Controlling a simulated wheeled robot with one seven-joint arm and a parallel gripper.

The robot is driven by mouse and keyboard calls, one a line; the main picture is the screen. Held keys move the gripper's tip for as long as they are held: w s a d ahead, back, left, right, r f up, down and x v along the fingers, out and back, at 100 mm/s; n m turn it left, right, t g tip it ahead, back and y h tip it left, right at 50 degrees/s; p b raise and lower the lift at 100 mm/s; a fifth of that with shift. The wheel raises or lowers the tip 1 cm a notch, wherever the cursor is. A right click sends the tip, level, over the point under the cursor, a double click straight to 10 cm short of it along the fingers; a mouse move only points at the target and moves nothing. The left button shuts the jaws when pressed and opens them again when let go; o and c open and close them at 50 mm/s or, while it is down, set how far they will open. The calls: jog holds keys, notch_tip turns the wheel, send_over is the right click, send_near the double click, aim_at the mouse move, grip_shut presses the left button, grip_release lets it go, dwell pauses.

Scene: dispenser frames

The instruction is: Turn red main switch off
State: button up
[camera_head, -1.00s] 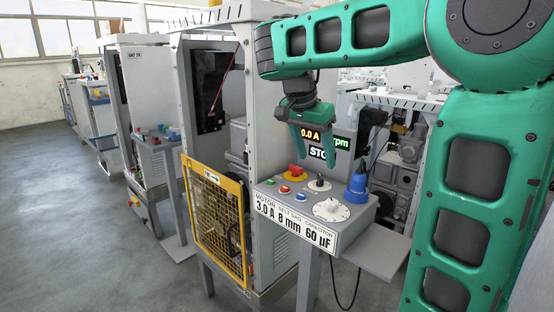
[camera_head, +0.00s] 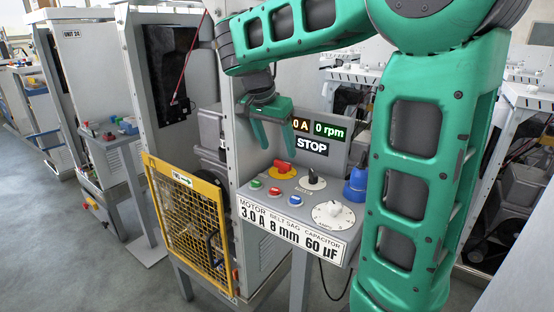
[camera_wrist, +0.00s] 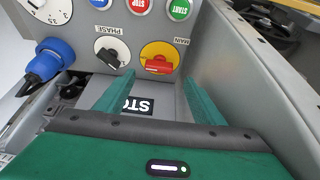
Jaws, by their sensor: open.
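The red main switch (camera_head: 284,169) is a red handle on a yellow round base, on the sloped top of the grey control box. In the wrist view the red handle (camera_wrist: 158,66) lies roughly crosswise, beyond the fingertips and roughly between their lines. My gripper (camera_head: 279,151) is open and empty, with its two green fingers pointing down above and just behind the switch. The fingers also show in the wrist view (camera_wrist: 158,78). They look apart from the switch. The display (camera_head: 312,145) reads STOP and 0 rpm.
Green, red and blue buttons (camera_head: 274,191) sit in front of the switch. A black-and-white phase knob (camera_head: 313,181), a white dial (camera_head: 333,214) and a blue plug (camera_head: 355,184) are to its right. A yellow mesh guard (camera_head: 190,222) stands at the left.

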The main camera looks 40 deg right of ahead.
aim_at(282, 162)
jog(key=x, duration=0.5)
jog(key=shift+d+f, duration=0.1)
jog(key=shift+f, duration=0.25)
jog(key=c, duration=1)
